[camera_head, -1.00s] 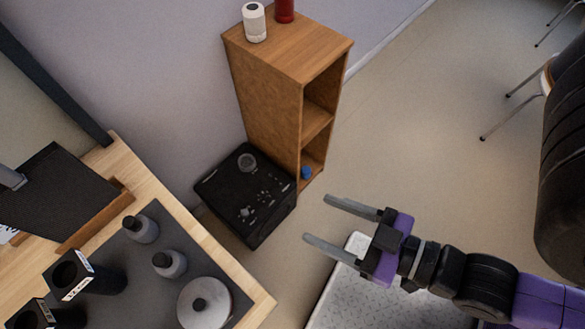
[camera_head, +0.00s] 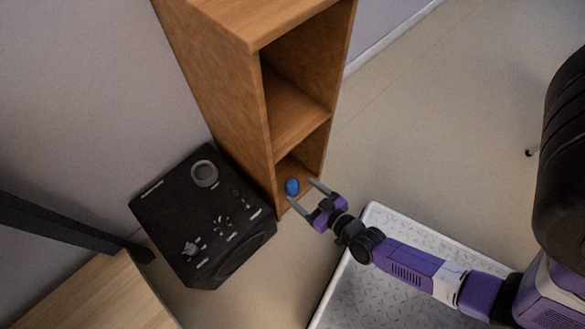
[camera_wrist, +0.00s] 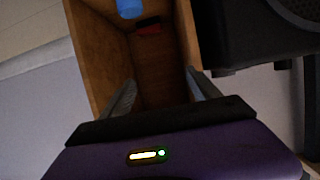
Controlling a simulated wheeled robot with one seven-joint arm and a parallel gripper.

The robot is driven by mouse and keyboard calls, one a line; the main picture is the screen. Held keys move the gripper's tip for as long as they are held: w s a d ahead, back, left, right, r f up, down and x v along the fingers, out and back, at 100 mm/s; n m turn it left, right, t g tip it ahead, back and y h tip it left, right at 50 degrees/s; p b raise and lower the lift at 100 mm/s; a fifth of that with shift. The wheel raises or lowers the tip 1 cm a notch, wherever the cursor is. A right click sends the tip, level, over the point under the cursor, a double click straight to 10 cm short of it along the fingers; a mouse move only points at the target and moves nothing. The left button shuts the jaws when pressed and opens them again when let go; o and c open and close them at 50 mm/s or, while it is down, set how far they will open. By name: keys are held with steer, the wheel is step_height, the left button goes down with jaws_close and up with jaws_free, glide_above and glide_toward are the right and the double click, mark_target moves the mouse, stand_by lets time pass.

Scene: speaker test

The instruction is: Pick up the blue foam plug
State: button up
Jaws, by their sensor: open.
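The blue foam plug (camera_head: 292,186) sits on the bottom shelf of the wooden shelf unit (camera_head: 213,82), near its open front. In the wrist view the blue plug (camera_wrist: 129,8) shows at the top edge, partly cut off, beyond the fingertips. My gripper (camera_head: 303,194) is open and empty at the front of the bottom compartment, with its fingers pointing at the plug. In the wrist view my gripper's fingers (camera_wrist: 160,84) stand apart inside the compartment's opening, one on each side.
A black speaker box (camera_head: 165,207) stands on the floor just left of the shelf unit. A wooden table corner (camera_head: 100,290) is at lower left. In the wrist view a small dark red item (camera_wrist: 149,27) lies deeper in the compartment. Open floor (camera_head: 430,130) lies to the right.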

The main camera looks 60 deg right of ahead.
mark_target(295, 191)
steer(key=shift+m+g+h, duration=0.5)
steer(key=shift+m+h, duration=0.2)
steer(key=w+d+f+b, duration=0.1)
steer(key=f+b, duration=0.1)
steer(key=f, duration=0.2)
steer(key=w+d+f+b, duration=0.1)
steer(key=f+b, duration=0.1)
steer(key=f, duration=0.3)
steer(key=w+d+f+b, duration=0.1)
steer(key=f, duration=0.4)
steer(key=shift+w+d+b, duration=0.3)
steer(key=shift+w+b, duration=0.1)
steer(key=shift+b+x, duration=0.65)
steer(key=shift+x, duration=0.5)
steer(key=b+x, duration=0.1)
steer(key=x, duration=0.1)
steer(key=b+x, duration=0.2)
steer(key=shift+w+d+f, duration=0.1)
steer(key=shift+w+d, duration=0.15)
steer(key=shift+d, duration=0.2)
steer(key=shift+w+d, duration=0.2)
steer(key=shift+w, duration=0.1)
steer(key=c, duration=1.4)
